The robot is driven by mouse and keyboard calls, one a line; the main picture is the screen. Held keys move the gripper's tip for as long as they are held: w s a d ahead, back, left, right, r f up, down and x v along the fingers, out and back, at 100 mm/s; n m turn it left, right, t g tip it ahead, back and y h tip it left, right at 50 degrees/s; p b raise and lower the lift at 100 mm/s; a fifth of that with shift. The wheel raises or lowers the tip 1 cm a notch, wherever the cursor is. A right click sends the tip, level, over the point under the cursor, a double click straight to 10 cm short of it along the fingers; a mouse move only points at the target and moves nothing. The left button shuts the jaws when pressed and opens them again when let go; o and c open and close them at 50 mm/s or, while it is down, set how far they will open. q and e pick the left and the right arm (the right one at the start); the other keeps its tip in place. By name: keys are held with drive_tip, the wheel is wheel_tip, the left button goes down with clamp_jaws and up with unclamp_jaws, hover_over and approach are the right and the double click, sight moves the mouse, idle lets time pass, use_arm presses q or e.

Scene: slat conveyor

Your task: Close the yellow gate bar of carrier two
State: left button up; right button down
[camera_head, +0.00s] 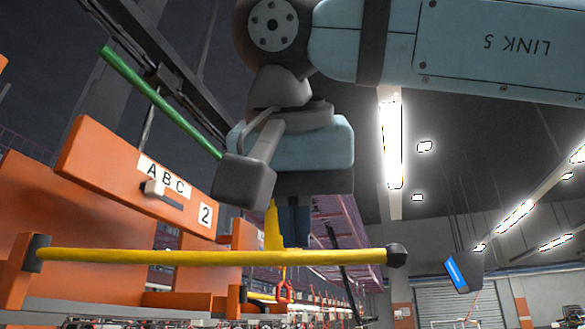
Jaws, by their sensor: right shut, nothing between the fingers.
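The yellow gate bar (170,258) runs almost level across the lower view, from a dark hinge on the orange carrier at left to a black knob at right. Carrier two (105,175) is orange, with a white "2" label and an "ABC" label. My right gripper (293,243) hangs above the middle of the bar, pointing down, its fingers shut and empty. The fingertips overlap the bar's upper edge in the picture; I cannot tell whether they touch it. My left gripper is not in view.
A green bar (155,97) slants at upper left beside a dark rail. A red hook (284,292) hangs under the yellow bar. A dark box with a blue strip (456,272) is at right. The space right of the bar's knob looks open.

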drive_tip(key=w, duration=0.1)
drive_tip(key=w+p, duration=0.1)
drive_tip(key=w, duration=0.3)
drive_tip(key=shift+w+d+f+p, duration=0.1)
drive_tip(key=shift+w+f+p, duration=0.05)
drive_tip(key=shift+f+p, duration=0.15)
drive_tip(key=shift+d, duration=0.1)
